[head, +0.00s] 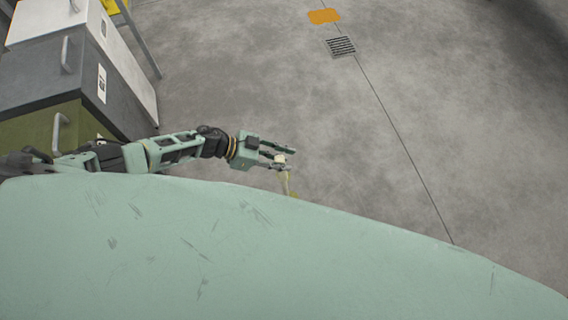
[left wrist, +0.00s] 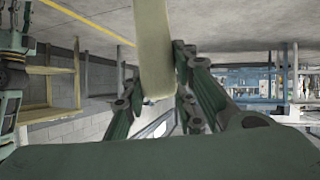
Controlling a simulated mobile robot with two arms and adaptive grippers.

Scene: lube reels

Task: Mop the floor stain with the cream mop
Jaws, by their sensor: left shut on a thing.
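My left gripper (head: 289,160) is shut on a cream pole, the cream mop (head: 285,180). The pole's top end shows between the fingers in the head view, and it runs down behind my green body's edge. A small yellowish bit shows at its lower visible end; the mop head is otherwise hidden. In the left wrist view the cream pole (left wrist: 154,45) passes upright between the fingers. I cannot make out a sure stain; an orange patch (head: 323,16) lies flat on the floor at the far top. My right gripper is in neither view.
A cabinet with grey and olive drawers (head: 60,75) stands at the left, beside my left arm. A floor drain grate (head: 340,47) sits near the orange patch. A dark seam crosses the open grey floor (head: 440,120), which is clear at the middle and right.

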